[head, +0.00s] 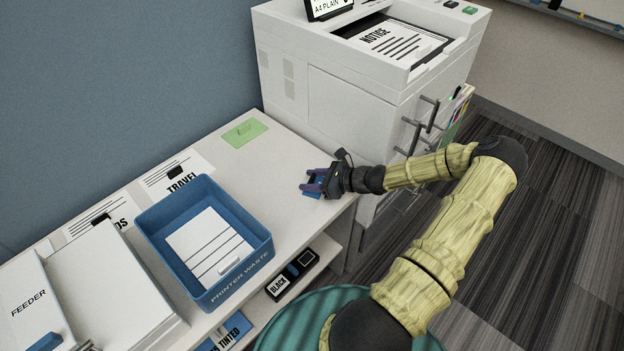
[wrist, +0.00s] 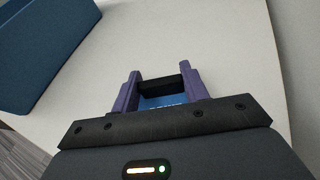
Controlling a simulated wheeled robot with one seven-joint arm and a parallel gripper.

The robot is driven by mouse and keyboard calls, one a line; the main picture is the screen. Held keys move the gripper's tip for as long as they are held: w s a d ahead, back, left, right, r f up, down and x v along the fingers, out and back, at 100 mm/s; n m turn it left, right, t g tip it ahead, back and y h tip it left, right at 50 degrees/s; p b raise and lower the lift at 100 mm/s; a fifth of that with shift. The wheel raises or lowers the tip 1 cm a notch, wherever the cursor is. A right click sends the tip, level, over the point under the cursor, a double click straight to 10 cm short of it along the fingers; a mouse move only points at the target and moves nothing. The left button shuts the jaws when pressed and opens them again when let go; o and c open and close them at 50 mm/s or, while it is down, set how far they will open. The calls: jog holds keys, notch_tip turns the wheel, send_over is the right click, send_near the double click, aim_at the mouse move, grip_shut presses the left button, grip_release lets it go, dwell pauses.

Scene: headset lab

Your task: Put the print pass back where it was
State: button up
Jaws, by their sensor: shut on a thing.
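My gripper (head: 314,187) is low over the right end of the white table, near its front edge. Its purple fingers are shut on the black grip of a blue card, the print pass (head: 312,194). In the wrist view the print pass (wrist: 166,101) shows between the fingers (wrist: 158,84), with white lettering mostly hidden. The card is at or just above the tabletop; I cannot tell whether it touches.
A green card (head: 243,132) lies on the table (head: 285,150) behind my gripper. The blue printer waste bin (head: 256,228) stands to the left, with the feeder (head: 28,300) beyond. A white printer (head: 345,105) stands behind right. Toner boxes (head: 292,274) sit on the lower shelf.

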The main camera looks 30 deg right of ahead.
jog(key=o, duration=1)
jog(key=shift+r, duration=0.2)
jog(key=v, duration=1.2)
jog(key=shift+a, duration=0.15)
